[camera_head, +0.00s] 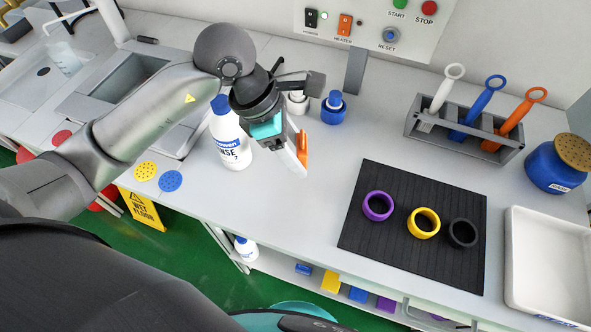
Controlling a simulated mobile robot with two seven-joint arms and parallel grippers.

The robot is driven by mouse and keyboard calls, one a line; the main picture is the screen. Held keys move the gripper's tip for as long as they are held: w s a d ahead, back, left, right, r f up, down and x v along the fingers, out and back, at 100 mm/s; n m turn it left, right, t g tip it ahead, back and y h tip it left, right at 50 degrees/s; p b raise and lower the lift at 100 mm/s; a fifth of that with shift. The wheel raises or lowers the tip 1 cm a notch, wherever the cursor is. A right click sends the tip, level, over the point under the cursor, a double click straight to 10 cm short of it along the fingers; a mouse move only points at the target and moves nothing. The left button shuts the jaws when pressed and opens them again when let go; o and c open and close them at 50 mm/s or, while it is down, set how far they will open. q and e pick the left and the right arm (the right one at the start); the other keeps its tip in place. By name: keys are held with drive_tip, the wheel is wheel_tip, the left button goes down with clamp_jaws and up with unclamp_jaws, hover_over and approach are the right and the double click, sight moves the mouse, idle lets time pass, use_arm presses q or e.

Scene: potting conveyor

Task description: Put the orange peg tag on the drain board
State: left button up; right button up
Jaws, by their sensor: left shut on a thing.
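My left gripper (297,155) is in the upper middle, above the bench and right of the white rinse bottle. It is shut on an orange piece, which I take for the orange peg tag (303,149); only a small part shows beside the fingers. A black ridged board (362,240), which looks like the drain board, lies flat on the bench to the right, apart from the gripper. A purple ring (377,207), a yellow ring (424,223) and a black ring (463,233) lie on it. My right gripper is not in view.
The rinse bottle (231,147) stands close left of the gripper. A blue-capped container (333,108) stands behind it. A grey rack (465,143) holds white, blue and orange ring-handled tools. A white tray (514,262) and a blue jar (552,170) are at right. Bench between gripper and board is clear.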

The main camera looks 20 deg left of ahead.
sight(304, 180)
use_arm(q)
drive_tip(key=shift+f+b, duration=0.5)
drive_tip(key=shift+f, duration=2.5)
drive_tip(key=shift+f, duration=0.1)
drive_tip(key=o, duration=0.9)
drive_tip(key=shift+f, duration=0.1)
drive_tip(key=o, duration=0.5)
drive_tip(key=shift+c, duration=0.2)
drive_tip(key=shift+r, duration=0.2)
drive_tip(key=p+v, duration=0.2)
drive_tip(key=v, duration=1)
